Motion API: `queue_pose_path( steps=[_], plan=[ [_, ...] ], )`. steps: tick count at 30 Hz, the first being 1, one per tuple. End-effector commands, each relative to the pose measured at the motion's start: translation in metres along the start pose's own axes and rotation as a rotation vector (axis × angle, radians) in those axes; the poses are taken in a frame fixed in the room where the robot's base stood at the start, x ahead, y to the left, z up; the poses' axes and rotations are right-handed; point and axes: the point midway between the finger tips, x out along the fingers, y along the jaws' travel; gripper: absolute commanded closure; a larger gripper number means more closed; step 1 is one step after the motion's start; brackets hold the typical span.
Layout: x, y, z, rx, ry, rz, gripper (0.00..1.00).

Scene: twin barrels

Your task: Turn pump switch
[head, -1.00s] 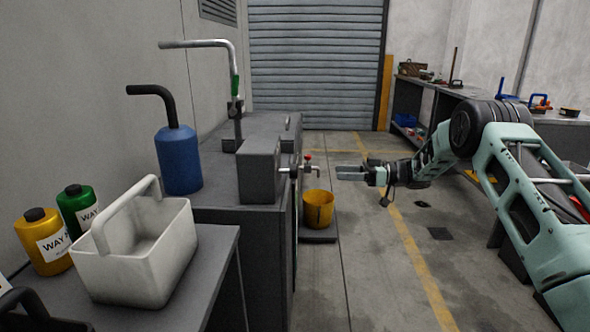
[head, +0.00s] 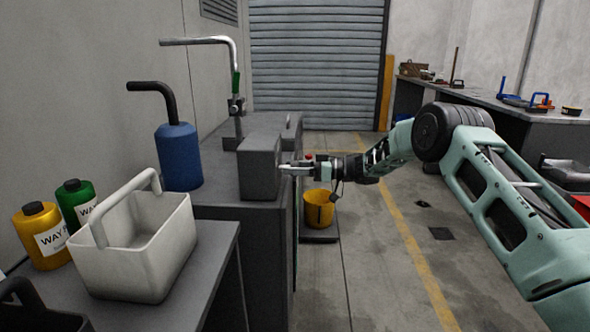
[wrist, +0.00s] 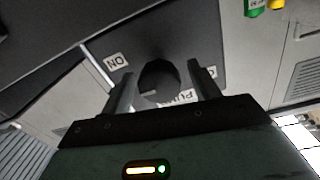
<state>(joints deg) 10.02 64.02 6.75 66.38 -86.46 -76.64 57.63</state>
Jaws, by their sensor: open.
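The pump switch is a dark round knob (wrist: 160,76) on a dark panel (wrist: 185,35) in the wrist view. A white ON label (wrist: 118,61) sits to its left. A PUMP label (wrist: 180,97) is partly hidden by my fingers, and another label (wrist: 211,72) at right is partly covered. My gripper (wrist: 161,70) is open, with one finger on each side of the knob; I cannot tell whether they touch it. In the head view my gripper (head: 288,169) is at the right side of the grey box (head: 258,170); the knob is hidden there.
A red-handled tap (head: 309,156) is mostly hidden behind my gripper, above a yellow bucket (head: 319,211). A blue pump bottle (head: 179,158) and a bent metal pipe (head: 200,41) stand on the bench. A white caddy (head: 135,250) is nearer.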

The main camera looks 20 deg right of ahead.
Motion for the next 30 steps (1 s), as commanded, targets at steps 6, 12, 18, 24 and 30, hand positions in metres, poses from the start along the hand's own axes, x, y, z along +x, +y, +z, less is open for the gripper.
queue_pose_path(
  steps=[6, 12, 18, 24, 30],
  plan=[
    [-0.0001, 0.0000, 0.0000, 0.000, 0.000, 0.000, 0.47],
    [-0.0003, 0.0001, 0.0000, 0.000, 0.000, 0.000, 0.84],
    [-0.0005, 0.0001, 0.0004, -0.014, 0.000, 0.000, 0.83],
    [-0.0009, 0.0004, 0.0012, -0.083, 0.002, 0.001, 0.83],
    [-0.0008, 0.0002, 0.0026, -0.226, 0.004, -0.001, 0.83]
  ],
)
